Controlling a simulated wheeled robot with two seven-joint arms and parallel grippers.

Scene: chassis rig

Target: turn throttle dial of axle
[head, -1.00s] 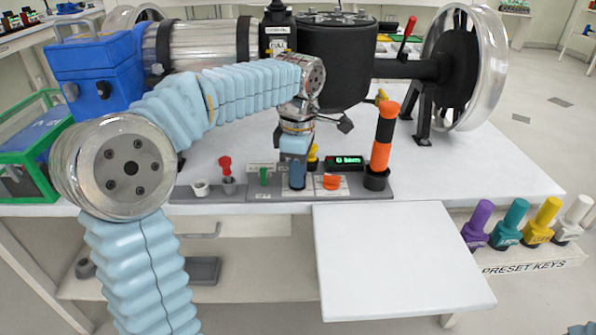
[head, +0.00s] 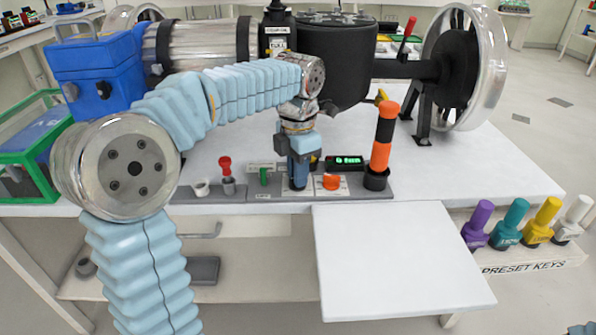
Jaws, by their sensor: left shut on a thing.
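The axle rig has a dark shaft and hub (head: 455,68) with a large silver wheel (head: 490,68) at the upper right of the head view. A control panel (head: 225,195) runs along the table's front edge. My left gripper (head: 298,184) points straight down onto a white-labelled plate of this panel. It is shut on a dial there, taken to be the throttle dial, which the fingers mostly hide. An orange knob (head: 331,182) stands just right of the fingers, apart from them. A small display (head: 346,162) with green characters is behind it. My right gripper is out of view.
An orange-and-black upright handle (head: 382,140) stands right of the display. A red-topped lever (head: 226,172) and green switch (head: 263,176) are left of the gripper. Preset keys (head: 510,222) stand in a rack at right. A white shelf (head: 400,262) in front is bare.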

